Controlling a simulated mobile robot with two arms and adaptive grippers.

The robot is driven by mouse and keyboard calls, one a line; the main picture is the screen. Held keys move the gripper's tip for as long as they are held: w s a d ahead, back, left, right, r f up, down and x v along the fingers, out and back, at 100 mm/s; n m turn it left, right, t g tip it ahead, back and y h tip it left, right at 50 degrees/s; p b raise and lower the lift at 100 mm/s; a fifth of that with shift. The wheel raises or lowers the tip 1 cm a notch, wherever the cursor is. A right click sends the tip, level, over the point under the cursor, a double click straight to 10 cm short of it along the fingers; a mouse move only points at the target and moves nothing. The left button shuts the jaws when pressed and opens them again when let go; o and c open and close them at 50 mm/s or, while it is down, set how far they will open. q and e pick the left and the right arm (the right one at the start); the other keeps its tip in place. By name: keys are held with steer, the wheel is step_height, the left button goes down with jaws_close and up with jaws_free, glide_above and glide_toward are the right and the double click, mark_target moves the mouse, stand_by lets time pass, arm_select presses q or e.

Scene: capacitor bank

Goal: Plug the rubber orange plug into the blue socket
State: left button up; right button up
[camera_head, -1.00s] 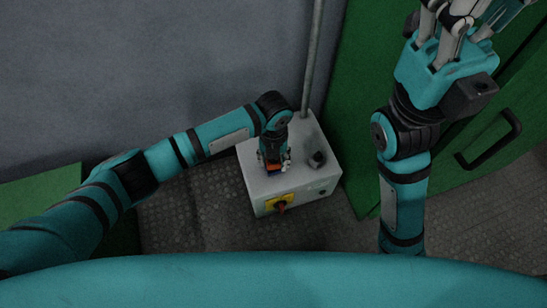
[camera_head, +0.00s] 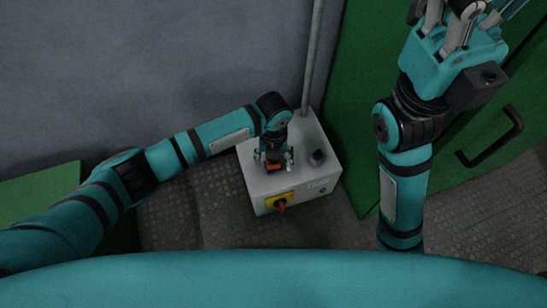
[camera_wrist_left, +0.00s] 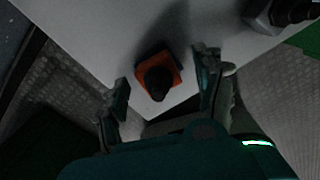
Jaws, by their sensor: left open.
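The orange plug (camera_wrist_left: 158,72), with a black round grip on top, is on the top of the light grey box in the left wrist view. A little of the plug (camera_head: 273,167) shows under my left gripper in the head view. My left gripper (camera_wrist_left: 165,88) is open, with one finger on each side of the plug and visible gaps between. In the head view my left gripper (camera_head: 273,160) points down over the box.
The grey box (camera_head: 290,187) stands on the metal floor (camera_head: 200,210) by the wall. It has a dark knob (camera_head: 317,157) on top and a yellow-and-red switch (camera_head: 280,202) in front. A pipe (camera_head: 313,60) rises behind. A green cabinet with a black handle (camera_head: 490,140) is at right.

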arm_select(q)
step_height(320, 180, up, 12)
stand_by(0.6)
stand_by(0.4)
